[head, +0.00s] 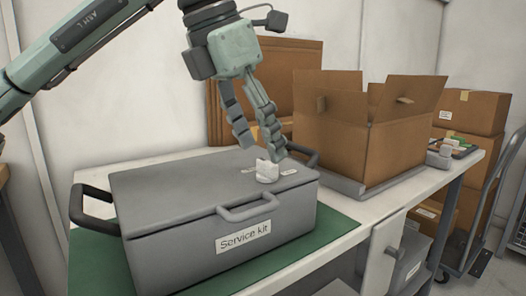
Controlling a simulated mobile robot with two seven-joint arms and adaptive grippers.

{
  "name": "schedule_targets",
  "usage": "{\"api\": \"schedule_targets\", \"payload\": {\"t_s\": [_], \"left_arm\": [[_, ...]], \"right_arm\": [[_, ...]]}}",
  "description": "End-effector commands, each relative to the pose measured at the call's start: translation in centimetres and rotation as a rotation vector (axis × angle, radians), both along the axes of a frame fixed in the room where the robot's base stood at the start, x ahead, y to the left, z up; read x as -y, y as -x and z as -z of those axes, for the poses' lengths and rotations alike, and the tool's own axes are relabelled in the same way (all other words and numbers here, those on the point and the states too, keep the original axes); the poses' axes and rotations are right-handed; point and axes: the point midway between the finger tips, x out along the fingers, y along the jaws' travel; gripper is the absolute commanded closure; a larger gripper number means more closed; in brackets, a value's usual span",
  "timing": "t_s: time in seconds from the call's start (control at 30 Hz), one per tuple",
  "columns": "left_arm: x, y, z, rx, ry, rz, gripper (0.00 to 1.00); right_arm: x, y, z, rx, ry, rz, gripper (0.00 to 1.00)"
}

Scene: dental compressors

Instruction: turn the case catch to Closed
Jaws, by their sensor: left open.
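The grey case (200,215) labelled "Service kit" lies with its lid down on a green mat (325,245) on the table. A white catch knob (267,171) stands on top of the lid near its right side, with small labels beside it that are too small to read. My left gripper (258,148) comes down from above, with its two fingers apart. Its fingertips are just above and behind the knob. I cannot tell whether they touch it. The knob's exact turn position is unclear. My right gripper is not in view.
An open cardboard box (350,145) stands on a grey tray behind and right of the case. Stacked cartons (470,112) and a hand trolley (490,200) are at the far right. The case has a front handle (248,208) and dark side handles. The white tabletop (385,207) is bare right of the mat.

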Motion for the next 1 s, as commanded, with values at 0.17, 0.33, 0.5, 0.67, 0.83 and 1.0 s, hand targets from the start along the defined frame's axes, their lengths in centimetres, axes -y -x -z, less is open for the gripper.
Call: {"api": "schedule_targets", "payload": {"t_s": [0.17, 0.33, 0.5, 0.67, 0.83, 1.0], "left_arm": [[-1.2, 0.9, -3.9, 0.004, 0.002, -0.002, 0.43], [-2.2, 1.6, -6.6, 0.002, 0.001, -0.002, 0.43], [-2.7, 2.0, -8.1, 0.001, -0.001, 0.0, 0.43], [-2.8, 2.1, -8.4, 0.0, -0.002, 0.001, 0.43], [-2.8, 2.1, -8.3, 0.0, -0.001, 0.0, 0.43], [-2.8, 2.1, -8.3, 0.0, -0.002, 0.001, 0.43]], "right_arm": [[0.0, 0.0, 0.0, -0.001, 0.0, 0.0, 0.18], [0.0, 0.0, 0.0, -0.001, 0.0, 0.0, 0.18], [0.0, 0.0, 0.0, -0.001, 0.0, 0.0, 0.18], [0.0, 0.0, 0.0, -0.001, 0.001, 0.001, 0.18], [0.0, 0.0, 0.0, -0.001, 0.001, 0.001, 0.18], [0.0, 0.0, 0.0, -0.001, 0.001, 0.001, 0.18]]}}
